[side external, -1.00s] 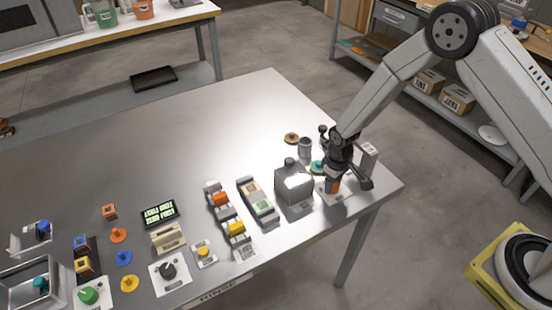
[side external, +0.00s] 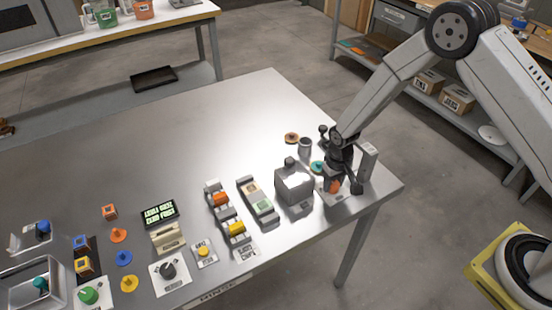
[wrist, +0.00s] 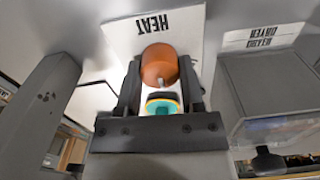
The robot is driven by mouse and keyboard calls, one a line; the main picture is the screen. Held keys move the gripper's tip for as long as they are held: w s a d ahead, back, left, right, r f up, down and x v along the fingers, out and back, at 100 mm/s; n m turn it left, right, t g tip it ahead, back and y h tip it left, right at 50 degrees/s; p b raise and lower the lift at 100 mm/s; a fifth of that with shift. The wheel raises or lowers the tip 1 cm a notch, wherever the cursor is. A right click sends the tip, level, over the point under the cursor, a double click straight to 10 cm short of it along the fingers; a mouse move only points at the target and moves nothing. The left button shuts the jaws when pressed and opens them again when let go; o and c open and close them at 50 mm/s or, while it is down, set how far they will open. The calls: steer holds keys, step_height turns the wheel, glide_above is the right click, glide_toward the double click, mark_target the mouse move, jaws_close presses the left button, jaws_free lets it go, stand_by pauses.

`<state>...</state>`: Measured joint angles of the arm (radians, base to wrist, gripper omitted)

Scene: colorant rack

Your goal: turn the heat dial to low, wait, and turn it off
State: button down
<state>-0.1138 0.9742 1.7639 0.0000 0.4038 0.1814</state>
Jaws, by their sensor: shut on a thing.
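The orange heat dial (side external: 334,187) sits on a light plate near the table's right front edge. In the wrist view the dial (wrist: 160,65) shows between my gripper's fingers, with a small pale mark on its near side. The plate behind it reads HEAT (wrist: 168,22), upside down. My gripper (side external: 337,183) is down over the dial and shut on it; it also fills the middle of the wrist view (wrist: 160,85). The fingers partly cover the dial, and I cannot read its setting.
A grey box-shaped container (side external: 294,185) stands close left of my gripper. A grey cup (side external: 305,148) and a teal disc (side external: 317,167) lie just behind. A black display (side external: 159,214) and a black dial (side external: 168,270) are further left. The table's back middle is clear.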

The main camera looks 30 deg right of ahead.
mark_target(335, 184)
steer(key=shift+c, duration=1.1)
jaws_free()
steer(key=shift+r, duration=0.15)
step_height(335, 184, up, 6)
steer(key=shift+r, duration=0.8)
steer(key=shift+s+d+r, duration=0.1)
steer(key=shift+r, duration=0.2)
steer(key=s+d+r+t, duration=0.1)
steer(key=s+d+r, duration=0.1)
steer(key=s+r, duration=0.3)
steer(key=s+d+r+t, duration=0.1)
steer(key=s+d+r, duration=0.1)
steer(key=s+r, duration=0.4)
steer(key=s, duration=0.4)
steer(key=shift+s+d+r+n+t, duration=0.15)
steer(key=shift+d+r+n+t, duration=0.15)
steer(key=shift+d+n, duration=0.1)
